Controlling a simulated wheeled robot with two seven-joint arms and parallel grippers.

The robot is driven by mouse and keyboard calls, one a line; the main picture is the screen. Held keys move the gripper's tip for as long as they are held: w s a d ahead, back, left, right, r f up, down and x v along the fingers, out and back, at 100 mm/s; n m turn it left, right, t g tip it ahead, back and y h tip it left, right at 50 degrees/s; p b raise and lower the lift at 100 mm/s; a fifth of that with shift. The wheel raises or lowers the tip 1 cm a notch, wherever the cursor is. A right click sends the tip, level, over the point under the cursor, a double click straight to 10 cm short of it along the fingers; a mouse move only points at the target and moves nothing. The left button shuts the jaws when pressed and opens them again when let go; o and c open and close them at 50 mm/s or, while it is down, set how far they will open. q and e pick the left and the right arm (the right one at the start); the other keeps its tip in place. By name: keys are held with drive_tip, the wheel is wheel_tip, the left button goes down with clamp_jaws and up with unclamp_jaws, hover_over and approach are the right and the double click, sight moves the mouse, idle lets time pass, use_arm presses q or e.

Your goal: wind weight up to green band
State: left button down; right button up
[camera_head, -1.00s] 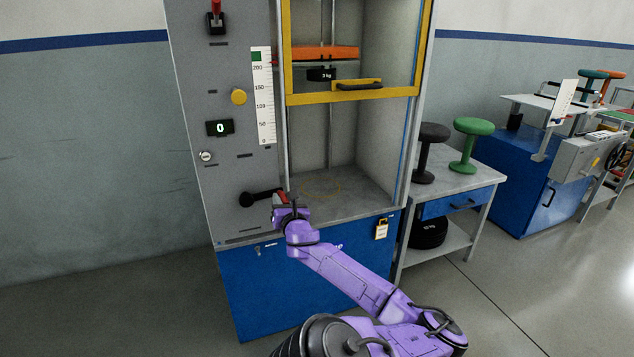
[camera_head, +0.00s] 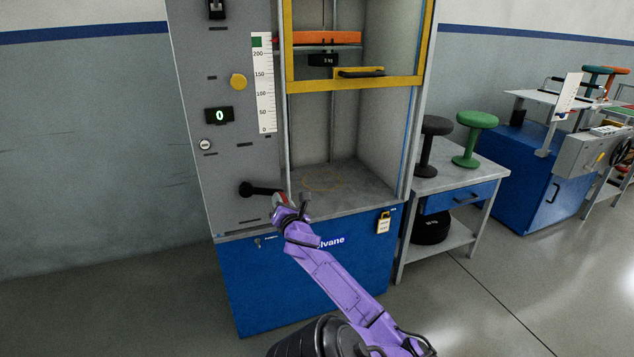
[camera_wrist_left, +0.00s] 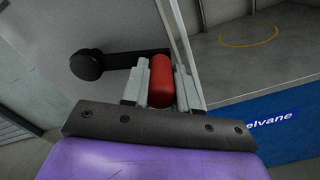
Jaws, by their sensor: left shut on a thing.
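A crank with a black hub and arm (camera_head: 262,190) is on the grey panel, its arm pointing right. My left gripper (camera_head: 291,203) is shut on the crank's red handle (camera_wrist_left: 161,80), which sits between its fingers in the wrist view. The black weight block (camera_head: 323,60), with a small label, hangs under an orange bar (camera_head: 325,38) in the tall cabinet. The white scale (camera_head: 264,95) has a green band (camera_head: 256,42) near its top. A small red pointer (camera_head: 275,41) is beside the scale, about level with the green band. My right gripper is out of view.
A yellow-framed guard (camera_head: 360,84) crosses the cabinet front. The display (camera_head: 219,115) reads 0, below a yellow knob (camera_head: 238,82). A side table (camera_head: 460,180) with a black stool (camera_head: 433,140) and a green stool (camera_head: 472,135) stands right of the cabinet.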

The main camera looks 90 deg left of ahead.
use_arm(q)
drive_tip(key=shift+w+f, duration=0.1)
drive_tip(key=shift+f, duration=0.1)
drive_tip(key=c, duration=0.9)
unclamp_jaws()
drive_tip(key=shift+o, duration=0.2)
drive_tip(key=shift+r, duration=0.1)
drive_tip(key=v, duration=1)
drive_tip(key=shift+d, duration=0.3)
drive_tip(key=shift+w, duration=0.1)
